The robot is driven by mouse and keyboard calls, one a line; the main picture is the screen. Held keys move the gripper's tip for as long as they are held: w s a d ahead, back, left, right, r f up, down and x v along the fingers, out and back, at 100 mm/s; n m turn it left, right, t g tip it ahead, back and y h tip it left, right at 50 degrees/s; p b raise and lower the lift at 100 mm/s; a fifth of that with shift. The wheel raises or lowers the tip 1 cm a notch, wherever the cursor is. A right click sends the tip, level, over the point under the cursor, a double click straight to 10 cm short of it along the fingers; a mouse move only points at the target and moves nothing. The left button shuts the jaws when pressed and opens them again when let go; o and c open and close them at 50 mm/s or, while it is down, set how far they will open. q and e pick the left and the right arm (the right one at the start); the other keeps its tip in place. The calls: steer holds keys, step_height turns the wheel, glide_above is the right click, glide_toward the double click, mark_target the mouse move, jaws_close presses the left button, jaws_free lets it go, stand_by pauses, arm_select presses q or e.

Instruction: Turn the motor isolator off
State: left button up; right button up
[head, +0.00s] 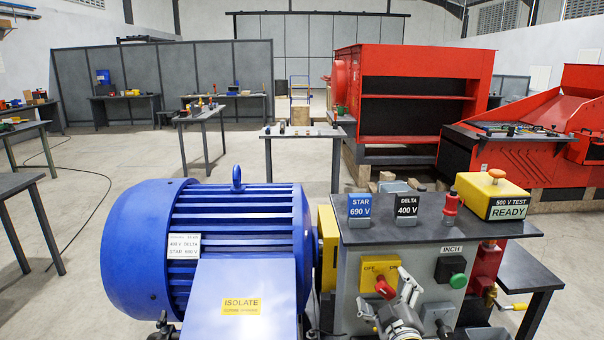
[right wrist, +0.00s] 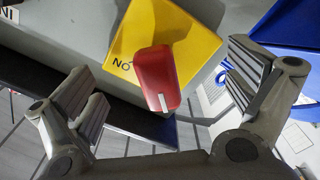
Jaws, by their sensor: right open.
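The motor isolator is a yellow plate (head: 370,272) with a red handle (head: 384,287), on the front of a grey control box (head: 350,300). In the right wrist view the yellow plate (right wrist: 190,35) carries lettering beside the red handle (right wrist: 157,75), which has a white mark at its lower end. My right gripper (head: 389,296) is open in front of the isolator. In the right wrist view its fingers (right wrist: 163,85) stand on either side of the handle, apart from it. A small dark part at the bottom left edge of the head view may be my left gripper; its fingers cannot be made out.
A blue motor (head: 150,245) with an ISOLATE cover (head: 240,290) stands left of the box. On the box's right are a green INCH button (head: 458,281) and a black knob. STAR (head: 360,206) and DELTA (head: 406,204) blocks and a yellow tester (head: 496,196) stand on top.

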mark_target(386, 293)
steer(key=shift+s+r+p, duration=0.1)
steer(key=shift+s+p, duration=0.85)
steer(key=shift+s, duration=1.35)
steer(key=shift+s+d, duration=0.1)
steer(key=shift+s, duration=1.1)
